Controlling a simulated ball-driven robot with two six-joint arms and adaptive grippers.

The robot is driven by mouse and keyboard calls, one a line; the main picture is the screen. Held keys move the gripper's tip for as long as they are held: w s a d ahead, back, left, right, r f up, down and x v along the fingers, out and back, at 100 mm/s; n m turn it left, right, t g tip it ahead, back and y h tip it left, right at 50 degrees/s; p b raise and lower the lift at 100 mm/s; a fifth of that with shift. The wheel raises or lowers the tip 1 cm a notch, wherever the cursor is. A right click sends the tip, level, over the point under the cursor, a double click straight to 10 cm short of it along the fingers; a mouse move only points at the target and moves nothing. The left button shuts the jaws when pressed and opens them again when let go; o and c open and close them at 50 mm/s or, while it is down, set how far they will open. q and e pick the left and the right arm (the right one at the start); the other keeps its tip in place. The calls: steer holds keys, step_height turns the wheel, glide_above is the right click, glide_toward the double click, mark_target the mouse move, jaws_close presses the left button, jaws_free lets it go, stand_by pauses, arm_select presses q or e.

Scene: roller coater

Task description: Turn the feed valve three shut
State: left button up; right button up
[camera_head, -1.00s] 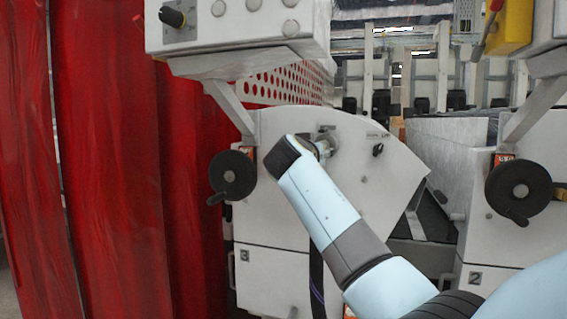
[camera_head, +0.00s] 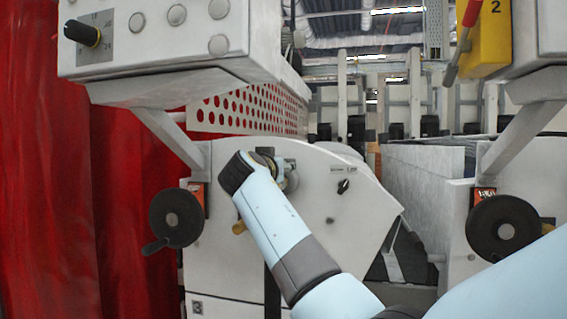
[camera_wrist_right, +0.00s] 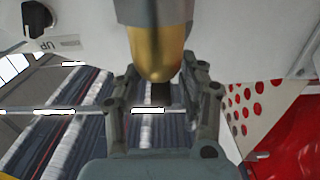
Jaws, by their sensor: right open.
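A yellow, rounded handle with a grey metal sleeve (camera_wrist_right: 158,50) shows in the right wrist view; I take it for the feed valve's handle. My right gripper (camera_wrist_right: 160,76) is open, with one finger on each side of the handle's end. I cannot tell whether either finger touches it. In the head view my right wrist covers most of the valve on the machine marked 3 (camera_head: 330,225). A small yellow piece (camera_head: 239,228) shows at the wrist's left edge, and round metal parts (camera_head: 266,160) show beside its end. My left gripper is not in view.
A black handwheel (camera_head: 176,218) sits left of my wrist, and another (camera_head: 503,229) is at the right. A small black knob (camera_head: 343,186) is on the panel. A grey control box (camera_head: 165,45) overhangs above. Red curtains (camera_head: 40,170) hang at the left.

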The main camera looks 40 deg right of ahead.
steer(key=shift+s+a+r, duration=0.1)
steer(key=shift+a+r, duration=0.05)
steer(key=shift+a, duration=0.15)
steer(key=shift+c, duration=2)
steer(key=shift+d, duration=0.2)
jaws_close()
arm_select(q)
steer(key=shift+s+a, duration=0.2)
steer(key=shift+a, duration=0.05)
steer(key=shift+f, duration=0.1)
